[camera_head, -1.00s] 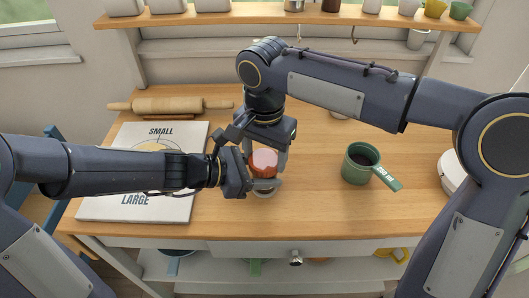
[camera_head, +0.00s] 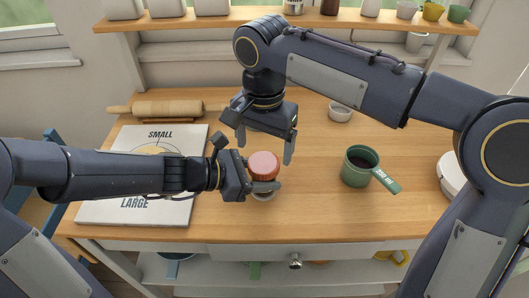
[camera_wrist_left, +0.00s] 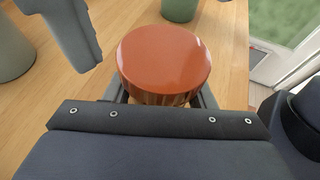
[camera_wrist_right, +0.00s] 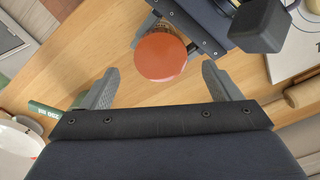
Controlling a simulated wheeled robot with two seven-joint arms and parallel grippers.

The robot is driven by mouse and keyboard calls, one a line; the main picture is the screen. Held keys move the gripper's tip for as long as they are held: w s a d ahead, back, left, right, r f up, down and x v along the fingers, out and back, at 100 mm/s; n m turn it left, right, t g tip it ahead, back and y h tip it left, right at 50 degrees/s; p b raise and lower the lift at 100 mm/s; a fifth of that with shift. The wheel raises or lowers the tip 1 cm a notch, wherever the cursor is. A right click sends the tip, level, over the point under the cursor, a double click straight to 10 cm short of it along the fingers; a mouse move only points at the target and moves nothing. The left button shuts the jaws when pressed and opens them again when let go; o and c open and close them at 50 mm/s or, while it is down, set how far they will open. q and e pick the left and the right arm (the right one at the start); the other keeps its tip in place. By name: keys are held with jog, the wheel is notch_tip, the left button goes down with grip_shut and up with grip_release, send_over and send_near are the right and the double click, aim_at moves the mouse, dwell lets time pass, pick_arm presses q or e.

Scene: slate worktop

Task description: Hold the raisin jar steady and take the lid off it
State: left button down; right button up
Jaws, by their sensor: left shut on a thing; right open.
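The raisin jar (camera_wrist_left: 160,98) stands upright on the wooden worktop, its body mostly hidden by my left gripper in the head view. Its round orange-red lid (camera_head: 263,163) sits on top; I cannot tell how tightly. The lid also shows in the left wrist view (camera_wrist_left: 164,58) and the right wrist view (camera_wrist_right: 160,57). My left gripper (camera_head: 264,187) is shut on the jar body below the lid. My right gripper (camera_head: 265,146) is open and empty, above and slightly behind the lid, fingers pointing down and apart from it.
A green measuring cup (camera_head: 357,168) with dark contents stands to the right. A small bowl (camera_head: 340,111) is behind it. A white board (camera_head: 190,140) marked SMALL and LARGE lies left, partly under my left arm. A rolling pin (camera_head: 165,106) lies behind the board. The front-right worktop is clear.

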aim_at(264, 162)
jog(key=shift+r, duration=0.45)
jog(key=shift+c, duration=0.3)
notch_tip(264, 162, up, 2)
jog(key=shift+r+m, duration=0.1)
jog(key=shift+m, duration=1.1)
jog(key=shift+r+m, duration=0.3)
jog(key=shift+f, duration=0.1)
notch_tip(264, 162, down, 8)
jog(key=shift+r, duration=0.25)
